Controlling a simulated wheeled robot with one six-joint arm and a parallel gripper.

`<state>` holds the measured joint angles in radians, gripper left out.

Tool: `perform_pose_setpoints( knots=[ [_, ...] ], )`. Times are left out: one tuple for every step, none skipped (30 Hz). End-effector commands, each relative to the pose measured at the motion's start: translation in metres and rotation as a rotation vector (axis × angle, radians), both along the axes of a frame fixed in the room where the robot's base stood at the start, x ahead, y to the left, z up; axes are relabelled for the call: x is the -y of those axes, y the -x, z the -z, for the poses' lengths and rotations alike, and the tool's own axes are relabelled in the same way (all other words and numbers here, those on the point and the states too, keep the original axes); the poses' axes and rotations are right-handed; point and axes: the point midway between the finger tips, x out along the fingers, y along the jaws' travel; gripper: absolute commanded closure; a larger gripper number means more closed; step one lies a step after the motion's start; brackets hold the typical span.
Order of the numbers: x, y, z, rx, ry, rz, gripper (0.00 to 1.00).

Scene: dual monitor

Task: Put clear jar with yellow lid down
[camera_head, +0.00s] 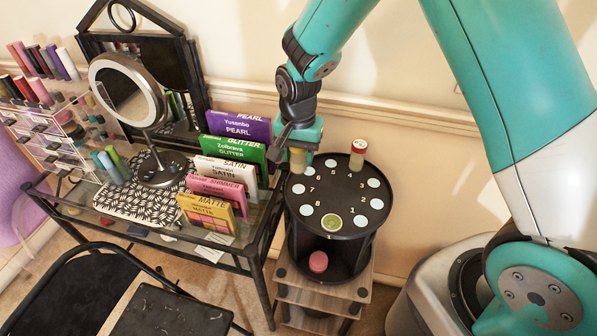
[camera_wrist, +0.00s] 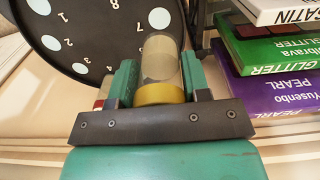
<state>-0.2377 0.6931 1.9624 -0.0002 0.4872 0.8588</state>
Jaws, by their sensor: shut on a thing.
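My gripper (camera_head: 300,140) is shut on the clear jar with a yellow lid (camera_head: 298,160). In the wrist view the clear jar (camera_wrist: 160,60) sits between the two green fingers, its yellow lid (camera_wrist: 160,93) nearest the palm. In the head view the jar is at the back-left rim of a round black rotating stand (camera_head: 338,192) with pale numbered spots. Whether the jar's base touches the stand is unclear.
A red-lidded jar (camera_head: 358,150) stands at the stand's back edge. A pink jar (camera_head: 318,262) sits on the lower tier. Upright palette boxes (camera_head: 231,148) and a round mirror (camera_head: 128,92) stand left.

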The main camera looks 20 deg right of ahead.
Motion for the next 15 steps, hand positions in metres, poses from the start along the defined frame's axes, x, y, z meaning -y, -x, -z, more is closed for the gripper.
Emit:
perform_pose_setpoints(
  knots=[
    [0.001,0.001,0.01,-0.003,0.001,0.001,0.81],
    [0.001,0.001,0.015,-0.003,0.001,0.001,0.81],
    [0.001,0.0,0.02,-0.001,0.0,0.001,0.81],
    [0.001,0.0,0.024,-0.001,0.0,0.001,0.81],
    [0.001,0.0,0.026,0.0,0.0,0.002,0.81],
    [0.001,-0.001,0.029,0.0,0.0,0.003,0.81],
    [0.001,-0.001,0.031,0.0,0.0,0.003,0.81],
    [0.001,0.0,0.034,0.0,0.0,0.003,0.81],
    [0.001,0.0,0.039,-0.001,0.0,0.003,0.81],
    [0.001,0.0,0.044,-0.002,0.001,0.003,0.81],
    [0.001,0.0,0.049,-0.003,0.0,0.003,0.81],
    [0.001,0.0,0.055,-0.003,0.0,0.003,0.81],
    [0.001,0.0,0.059,-0.003,0.0,0.003,0.81],
    [0.001,0.0,0.062,-0.001,0.0,0.003,0.81],
    [0.001,0.0,0.066,0.0,0.0,0.003,0.81]
  ],
)
